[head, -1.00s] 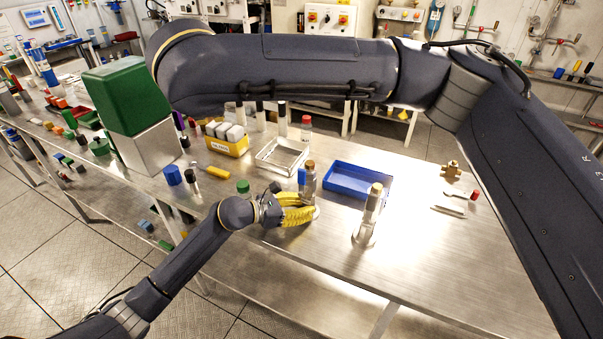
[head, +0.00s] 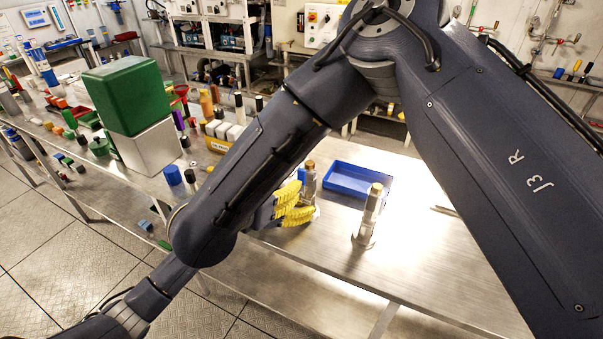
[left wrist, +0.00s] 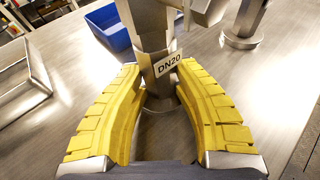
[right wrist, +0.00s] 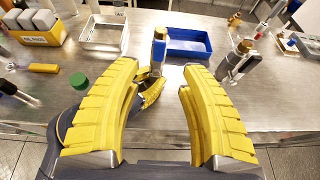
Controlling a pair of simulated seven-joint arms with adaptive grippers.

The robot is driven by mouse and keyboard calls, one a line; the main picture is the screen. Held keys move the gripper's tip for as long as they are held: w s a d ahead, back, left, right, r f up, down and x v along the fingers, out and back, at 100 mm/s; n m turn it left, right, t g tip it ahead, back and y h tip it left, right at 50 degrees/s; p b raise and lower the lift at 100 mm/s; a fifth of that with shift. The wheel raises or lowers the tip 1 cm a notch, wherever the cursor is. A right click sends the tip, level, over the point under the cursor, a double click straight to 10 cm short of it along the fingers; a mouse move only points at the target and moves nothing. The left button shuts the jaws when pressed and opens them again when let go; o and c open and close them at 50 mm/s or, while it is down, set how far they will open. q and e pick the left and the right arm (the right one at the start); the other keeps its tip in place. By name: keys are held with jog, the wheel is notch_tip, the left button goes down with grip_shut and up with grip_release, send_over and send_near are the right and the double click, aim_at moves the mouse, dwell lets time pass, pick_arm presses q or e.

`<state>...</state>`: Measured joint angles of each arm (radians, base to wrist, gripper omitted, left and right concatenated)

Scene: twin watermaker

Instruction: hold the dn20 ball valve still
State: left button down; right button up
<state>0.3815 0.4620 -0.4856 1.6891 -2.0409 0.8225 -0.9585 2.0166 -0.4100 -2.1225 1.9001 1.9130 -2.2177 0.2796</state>
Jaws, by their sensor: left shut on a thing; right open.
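The DN20 ball valve (head: 310,182) stands upright on the steel bench, with a brownish top and a blue part at its side. In the left wrist view its label (left wrist: 168,64) reads DN20. My left gripper (left wrist: 160,80) is shut on the valve low on its body, one yellow finger on each side. The valve also shows in the right wrist view (right wrist: 158,48), beyond my open right gripper (right wrist: 160,70). The right gripper's fingers are apart and empty, on the near side of the left gripper. In the head view my right arm hides much of both hands.
A second upright fitting (head: 370,210) stands right of the valve. A blue tray (head: 358,180) lies behind them. A yellow bin (right wrist: 40,30), a metal tray (right wrist: 104,35) and a green cap (right wrist: 79,82) are to the left. The bench's front right is clear.

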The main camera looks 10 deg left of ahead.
aim_at(301, 174)
jog(key=x, duration=1.1)
jog(key=shift+w+f, duration=0.15)
jog(key=shift+w, duration=0.05)
grip_shut()
